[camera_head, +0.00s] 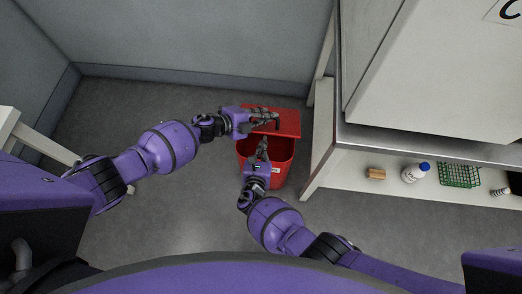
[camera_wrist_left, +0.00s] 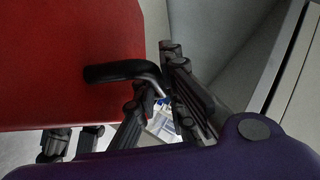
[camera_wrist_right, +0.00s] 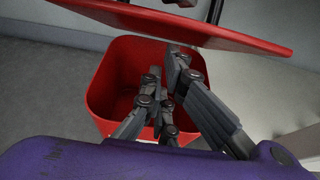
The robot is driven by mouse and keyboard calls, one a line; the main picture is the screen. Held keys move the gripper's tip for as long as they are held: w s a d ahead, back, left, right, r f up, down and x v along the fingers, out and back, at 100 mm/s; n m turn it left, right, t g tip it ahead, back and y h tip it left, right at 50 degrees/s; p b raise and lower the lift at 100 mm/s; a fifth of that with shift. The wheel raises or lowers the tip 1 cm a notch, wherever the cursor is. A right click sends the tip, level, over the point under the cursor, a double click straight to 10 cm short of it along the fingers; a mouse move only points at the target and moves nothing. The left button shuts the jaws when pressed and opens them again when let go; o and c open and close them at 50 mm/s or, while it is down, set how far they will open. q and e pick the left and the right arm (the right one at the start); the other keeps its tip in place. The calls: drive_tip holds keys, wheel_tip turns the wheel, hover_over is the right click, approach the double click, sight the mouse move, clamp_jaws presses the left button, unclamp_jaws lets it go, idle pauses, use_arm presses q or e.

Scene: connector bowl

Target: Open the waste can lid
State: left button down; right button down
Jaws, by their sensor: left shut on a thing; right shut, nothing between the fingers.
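The red waste can (camera_head: 284,153) stands on the floor with its lid (camera_head: 288,118) raised and its mouth partly uncovered. The lid fills the upper left of the left wrist view (camera_wrist_left: 65,55), with a black bent handle (camera_wrist_left: 112,71) on it. My left gripper (camera_head: 270,119) is shut on the handle. In the right wrist view the lid (camera_wrist_right: 215,32) hangs tilted above the can's open mouth (camera_wrist_right: 103,95). My right gripper (camera_head: 263,145) is shut and empty, over the can's mouth near the lid's edge. Whether it touches the lid cannot be told.
A bench (camera_head: 343,128) with a low shelf (camera_head: 340,172) stands close to the can's right. A white bottle (camera_head: 415,172), a brown block (camera_head: 376,174) and a green basket (camera_head: 459,175) sit on that shelf. A wall (camera_head: 180,40) runs behind. The floor (camera_head: 180,222) left of the can is clear.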

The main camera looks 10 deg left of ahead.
drive_tip(key=shift+w+r, duration=0.3)
drive_tip(key=shift+r, duration=0.15)
use_arm(q)
drive_tip(key=shift+s+f, duration=0.1)
use_arm(e)
drive_tip(key=shift+w+r, duration=0.45)
drive_tip(key=shift+r, duration=0.3)
use_arm(q)
drive_tip(key=c, duration=1.8)
unclamp_jaws()
drive_tip(key=shift+s+f, duration=0.1)
use_arm(e)
drive_tip(key=shift+a+r, duration=0.1)
